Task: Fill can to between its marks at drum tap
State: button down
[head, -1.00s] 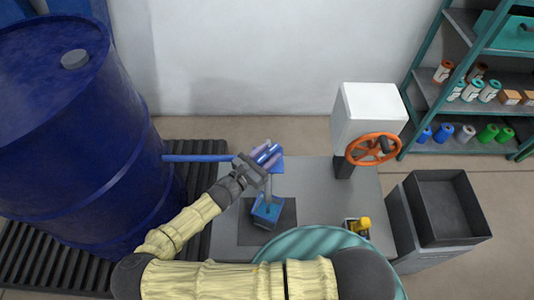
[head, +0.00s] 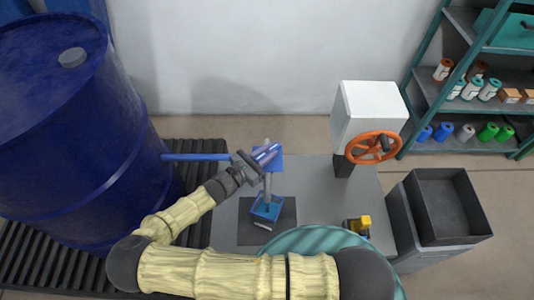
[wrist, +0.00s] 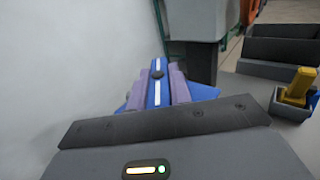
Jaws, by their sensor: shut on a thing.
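The blue drum (head: 60,130) stands at the left, and a blue pipe (head: 195,157) runs from it to the tap. My gripper (head: 262,157) is shut on the tap's blue handle, a bar with white strips and a dark round centre in the wrist view (wrist: 157,88). Both fingers lie along its sides. A blue plate shows beneath the handle (wrist: 200,93). The blue can (head: 266,210) stands on a dark mat (head: 284,232) below the tap. A grey vertical piece or stream reaches down to the can; I cannot tell which. The can's marks and level are too small to read.
A grey table (head: 225,220) carries a white box with an orange handwheel (head: 373,147) and a yellow item in a small holder (head: 358,227). A dark open bin (head: 447,207) stands right, with a shelf (head: 460,108) behind. A ribbed teal round thing (head: 310,245) is near me.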

jog(key=m+g+h+b, duration=0.1)
jog(key=m+g, duration=0.1)
jog(key=g, duration=0.1)
jog(key=m+g+h+b, duration=0.1)
jog(key=m+g+h, duration=0.1)
jog(key=g, duration=0.1)
jog(key=shift+w+a+f, duration=0.1)
jog(key=shift+f, duration=0.05)
jog(key=shift+m+g+h+b, duration=0.5)
jog(key=shift+m+g+b, duration=0.35)
jog(key=shift+m+g, duration=1.25)
jog(key=shift+g, duration=0.6)
jog(key=c, duration=1.3)
grip_release()
jog(key=shift+a+b, duration=0.8)
jog(key=shift+a, duration=5.2)
